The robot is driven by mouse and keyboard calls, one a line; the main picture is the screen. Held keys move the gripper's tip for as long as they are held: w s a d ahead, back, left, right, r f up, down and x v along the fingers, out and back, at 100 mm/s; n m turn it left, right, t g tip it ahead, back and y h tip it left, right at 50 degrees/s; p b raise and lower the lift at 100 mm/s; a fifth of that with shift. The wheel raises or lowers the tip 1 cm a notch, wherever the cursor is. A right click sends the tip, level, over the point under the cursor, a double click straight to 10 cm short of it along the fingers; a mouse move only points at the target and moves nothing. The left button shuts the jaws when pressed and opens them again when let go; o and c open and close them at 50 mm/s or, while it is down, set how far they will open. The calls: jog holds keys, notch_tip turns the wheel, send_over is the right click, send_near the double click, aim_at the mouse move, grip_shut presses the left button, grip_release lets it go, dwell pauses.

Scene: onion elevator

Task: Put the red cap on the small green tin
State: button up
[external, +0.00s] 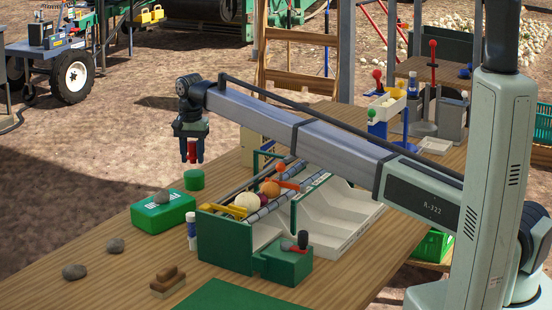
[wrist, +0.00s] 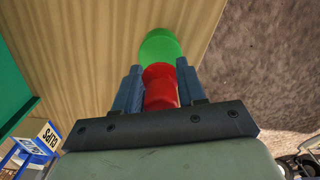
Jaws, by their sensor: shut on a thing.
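My gripper (external: 191,157) is shut on the red cap (external: 191,148), with a finger on either side of it. The small green tin (external: 194,180) stands on the table near its far left edge. In the external view the cap is held above the tin, with a small gap seeming to show between them. In the wrist view the red cap (wrist: 160,86) sits between the fingers of my gripper (wrist: 158,88), and the green tin (wrist: 160,46) shows just beyond it. The cap hides part of the tin there.
A green box (external: 163,215) with a grey stone on top stands near the tin. The sorting machine (external: 225,240) with onions stands to the right. Stones (external: 75,271), a wooden brush (external: 167,281) and a white bottle (external: 192,232) are at the front. The table's edge is close to the tin.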

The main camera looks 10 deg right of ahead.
aim_at(192, 157)
jog(key=shift+f, duration=1.45)
jog(key=o, duration=1)
jog(key=shift+f, duration=0.1)
jog(key=shift+o, duration=0.2)
notch_tip(192, 157, up, 12)
jog(key=shift+f, duration=0.2)
jog(key=shift+r, duration=0.35)
jog(key=shift+d, duration=0.1)
